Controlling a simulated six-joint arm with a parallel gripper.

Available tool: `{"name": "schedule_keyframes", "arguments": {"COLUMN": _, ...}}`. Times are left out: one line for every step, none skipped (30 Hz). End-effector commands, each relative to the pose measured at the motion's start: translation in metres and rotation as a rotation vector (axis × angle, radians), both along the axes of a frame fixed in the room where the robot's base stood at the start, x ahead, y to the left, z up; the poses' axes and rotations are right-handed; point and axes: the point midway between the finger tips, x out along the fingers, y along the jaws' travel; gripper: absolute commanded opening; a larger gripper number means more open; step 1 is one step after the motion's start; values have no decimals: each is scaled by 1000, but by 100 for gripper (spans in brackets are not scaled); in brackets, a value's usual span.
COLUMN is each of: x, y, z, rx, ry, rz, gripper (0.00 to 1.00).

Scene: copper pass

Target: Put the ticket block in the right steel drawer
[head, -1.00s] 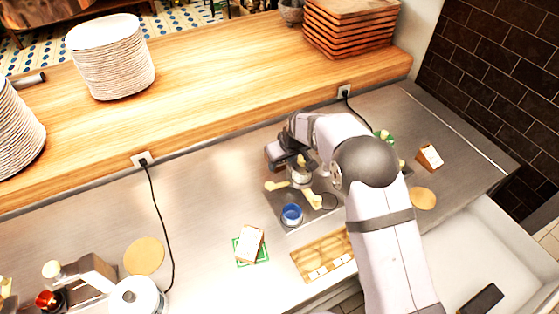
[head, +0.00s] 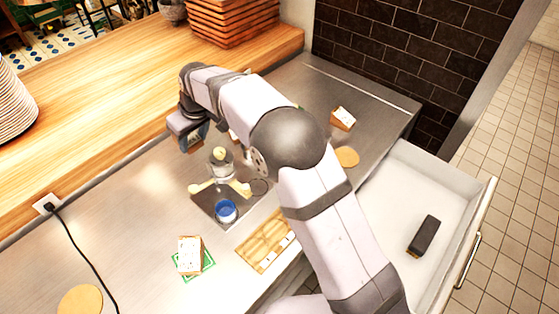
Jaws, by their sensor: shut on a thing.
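My gripper (head: 188,138) is at the upper left of the head view, above the counter behind the steel plate. It is shut on a small bluish thing (head: 202,136), mostly hidden by the fingers, that I cannot identify. A wooden block with a white paper face (head: 190,256) stands on a green mat (head: 208,261) at the lower left. A similar block (head: 343,118) stands at the back right of the counter. I cannot tell which of these is the ticket block. The right steel drawer (head: 388,180) is pulled open; a dark block (head: 424,236) lies inside.
A steel plate (head: 207,206) carries a blue cup (head: 225,210), a glass jar (head: 220,162) and wooden-handled parts. A wooden slotted tray (head: 262,244) is at the counter's front edge. A round disc (head: 347,157) lies near the drawer. Much of the drawer floor is clear.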

Motion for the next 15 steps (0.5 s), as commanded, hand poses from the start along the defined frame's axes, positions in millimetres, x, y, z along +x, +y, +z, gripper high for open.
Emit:
{"name": "schedule_keyframes", "arguments": {"x": 1, "y": 0, "z": 3, "rx": 1, "ry": -3, "rz": 0, "gripper": 17}}
{"name": "schedule_keyframes", "arguments": {"x": 1, "y": 0, "z": 5, "rx": 1, "ry": -3, "rz": 0, "gripper": 17}}
{"name": "schedule_keyframes", "arguments": {"x": 1, "y": 1, "z": 8, "rx": 2, "ry": -3, "rz": 0, "gripper": 17}}
{"name": "schedule_keyframes", "arguments": {"x": 1, "y": 1, "z": 12, "rx": 3, "ry": -4, "rz": 0, "gripper": 17}}
{"name": "schedule_keyframes", "arguments": {"x": 1, "y": 1, "z": 16, "rx": 4, "ry": -6, "rz": 0, "gripper": 17}}
{"name": "schedule_keyframes", "arguments": {"x": 1, "y": 1, "z": 22, "rx": 4, "ry": -6, "rz": 0, "gripper": 17}}
{"name": "schedule_keyframes", "arguments": {"x": 1, "y": 1, "z": 28, "rx": 4, "ry": -7, "rz": -1, "gripper": 17}}
{"name": "schedule_keyframes", "arguments": {"x": 1, "y": 1, "z": 31, "rx": 4, "ry": -5, "rz": 0, "gripper": 17}}
{"name": "schedule_keyframes", "arguments": {"x": 1, "y": 1, "z": 36, "rx": 3, "ry": -5, "rz": 1, "gripper": 17}}
{"name": "schedule_keyframes", "arguments": {"x": 1, "y": 1, "z": 41, "rx": 3, "ry": -5, "rz": 1, "gripper": 17}}
{"name": "schedule_keyframes", "arguments": {"x": 1, "y": 1, "z": 46, "rx": 3, "ry": -7, "rz": 0, "gripper": 17}}
{"name": "schedule_keyframes", "arguments": {"x": 1, "y": 1, "z": 53, "rx": 3, "ry": -6, "rz": 0, "gripper": 17}}
{"name": "schedule_keyframes", "arguments": {"x": 3, "y": -6, "z": 51, "rx": 1, "ry": -3, "rz": -4, "gripper": 17}}
{"name": "schedule_keyframes", "arguments": {"x": 5, "y": -12, "z": 49, "rx": 1, "ry": -2, "rz": -7, "gripper": 17}}
{"name": "schedule_keyframes", "arguments": {"x": 7, "y": -20, "z": 49, "rx": 1, "ry": -2, "rz": -8, "gripper": 17}}
